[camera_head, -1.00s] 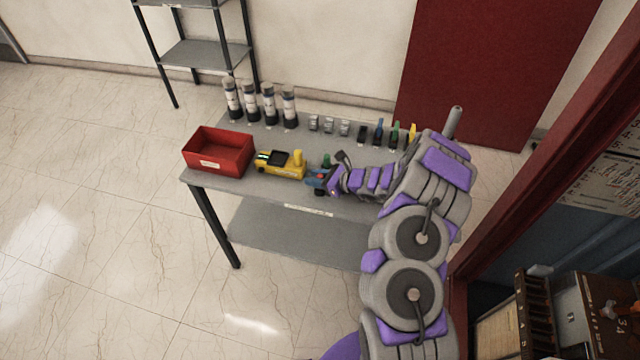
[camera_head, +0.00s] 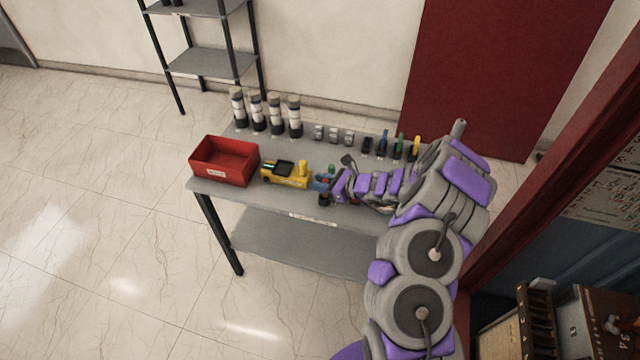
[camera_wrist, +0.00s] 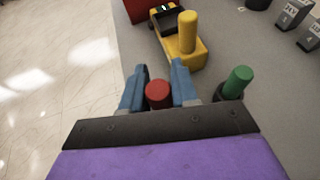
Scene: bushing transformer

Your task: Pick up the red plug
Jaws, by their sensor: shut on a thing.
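The red plug (camera_wrist: 158,94) is between the two blue fingers of my gripper (camera_wrist: 158,80) in the wrist view. The fingers are shut on it, one on each side. Only its round red top shows; its lower part is hidden by my gripper. I cannot tell whether it touches the table. In the head view my gripper (camera_head: 322,183) is low over the front of the grey table (camera_head: 230,190), just right of a yellow device.
The yellow device with an upright peg (camera_wrist: 188,45) stands just ahead. A green plug (camera_wrist: 237,82) is close to the right finger. A red bin (camera_head: 223,161) sits at the table's left end. Several cylinders (camera_head: 256,112) and small blocks line the back.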

